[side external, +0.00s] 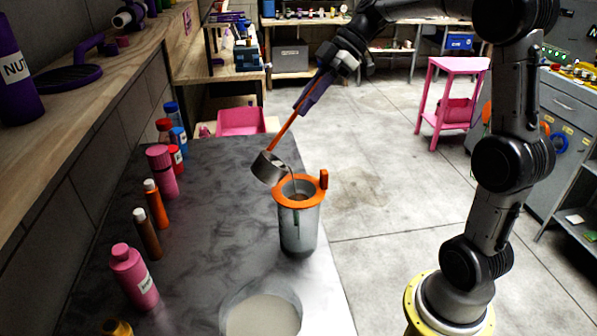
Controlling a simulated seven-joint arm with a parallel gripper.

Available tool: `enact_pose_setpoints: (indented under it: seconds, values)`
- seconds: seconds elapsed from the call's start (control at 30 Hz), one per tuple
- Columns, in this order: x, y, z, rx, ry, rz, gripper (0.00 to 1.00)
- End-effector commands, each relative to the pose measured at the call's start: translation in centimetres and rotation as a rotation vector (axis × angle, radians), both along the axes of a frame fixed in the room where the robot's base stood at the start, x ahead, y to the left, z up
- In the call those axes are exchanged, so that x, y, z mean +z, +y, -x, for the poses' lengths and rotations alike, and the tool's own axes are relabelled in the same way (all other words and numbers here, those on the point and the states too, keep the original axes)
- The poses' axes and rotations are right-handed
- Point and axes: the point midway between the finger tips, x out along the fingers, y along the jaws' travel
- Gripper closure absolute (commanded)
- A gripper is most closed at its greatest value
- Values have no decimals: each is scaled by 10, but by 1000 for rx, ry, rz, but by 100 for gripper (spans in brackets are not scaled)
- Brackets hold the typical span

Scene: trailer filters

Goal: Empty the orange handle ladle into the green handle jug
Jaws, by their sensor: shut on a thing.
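The ladle (269,168) has a small grey metal cup and a long thin orange handle (285,130). My gripper (312,92) is shut on the upper end of that handle, above and behind the jug. The cup is tilted over the left side of the jug's mouth, and a thin grey stream appears to run from it into the opening. The jug (298,228) is a tall, grey, see-through vessel standing upright on the dark bench. Its rim and side grip look orange, not green. The amount inside the ladle cup is hidden.
A round vessel of pale grey liquid (262,314) is at the front of the bench (215,240). Several bottles, including a pink one (135,278), line the left side. A pink bin (241,121) is behind. The bench between bottles and jug is clear.

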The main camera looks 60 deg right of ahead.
Motion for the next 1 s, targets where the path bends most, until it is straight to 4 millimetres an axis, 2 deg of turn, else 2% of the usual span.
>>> enact_pose_setpoints:
  seconds: [1.0]
  values:
    - [-5,-11,6,-1,-40,-70,100]
